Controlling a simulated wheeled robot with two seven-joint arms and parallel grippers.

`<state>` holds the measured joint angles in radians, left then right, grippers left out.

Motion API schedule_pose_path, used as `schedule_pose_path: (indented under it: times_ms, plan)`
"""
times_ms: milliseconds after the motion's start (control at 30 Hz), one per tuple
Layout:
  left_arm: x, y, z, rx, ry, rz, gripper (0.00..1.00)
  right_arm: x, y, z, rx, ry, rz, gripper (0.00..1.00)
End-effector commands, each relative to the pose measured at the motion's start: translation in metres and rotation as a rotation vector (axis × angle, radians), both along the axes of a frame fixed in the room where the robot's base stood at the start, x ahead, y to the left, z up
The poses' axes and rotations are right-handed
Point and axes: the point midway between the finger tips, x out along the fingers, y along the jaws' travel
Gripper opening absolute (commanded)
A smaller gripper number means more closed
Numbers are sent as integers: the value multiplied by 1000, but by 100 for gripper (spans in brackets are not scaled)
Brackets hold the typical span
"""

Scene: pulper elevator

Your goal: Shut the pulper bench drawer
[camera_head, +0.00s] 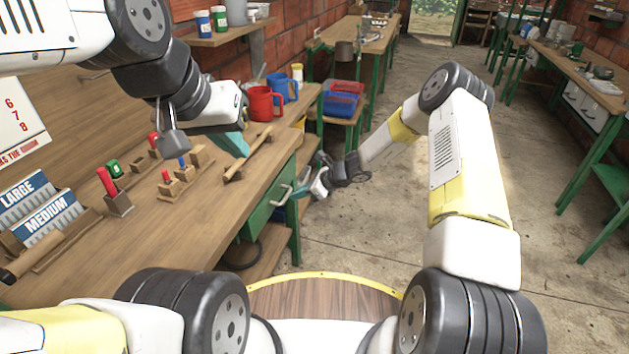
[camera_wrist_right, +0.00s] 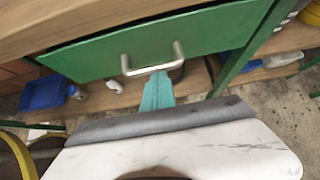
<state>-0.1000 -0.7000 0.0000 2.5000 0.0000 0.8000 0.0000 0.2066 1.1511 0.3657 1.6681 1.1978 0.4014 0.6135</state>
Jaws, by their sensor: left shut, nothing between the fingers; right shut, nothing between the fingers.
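The pulper bench drawer has a green front (camera_head: 258,212) under the wooden bench top, and it fills much of the right wrist view (camera_wrist_right: 95,58). Its metal bar handle (camera_head: 281,195) also shows in the wrist view (camera_wrist_right: 152,62). I cannot tell how far the front stands out from the bench. My right gripper (camera_head: 297,190) is shut and empty, its teal fingertips (camera_wrist_right: 157,92) close to the handle's lower edge; contact is unclear. My left gripper (camera_head: 236,144) is shut and empty above the bench top, away from the drawer.
The bench top (camera_head: 200,215) carries wooden holders with red-handled tools, a red mug (camera_head: 264,104) and a blue mug (camera_head: 284,88). A green bench leg (camera_head: 295,235) stands right of the drawer. Blue and red bins (camera_head: 341,100) sit beyond. Open concrete floor lies to the right.

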Motion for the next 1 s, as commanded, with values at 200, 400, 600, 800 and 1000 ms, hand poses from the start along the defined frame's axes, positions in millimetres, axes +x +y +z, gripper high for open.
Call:
schedule_pose_path:
  times_ms: [200, 400, 600, 800, 1000]
  plan:
    - [0, 0, 0, 0, 0, 0, 0, 4, 14, 0, 1, 1, 0, 0]
    - [0, 0, 0, 0, 0, 0, 0, 5, 18, 1, 2, 0, -1, 0]
    - [0, 0, 0, 0, 0, 0, 0, 5, 20, 1, 4, 0, 1, 0]
    - [0, 0, 0, 0, 0, 0, 0, 6, 15, 0, 5, -1, 0, 0]
    - [0, 0, 0, 0, 0, 0, 0, 5, -14, -7, 0, 1, 1, 0]
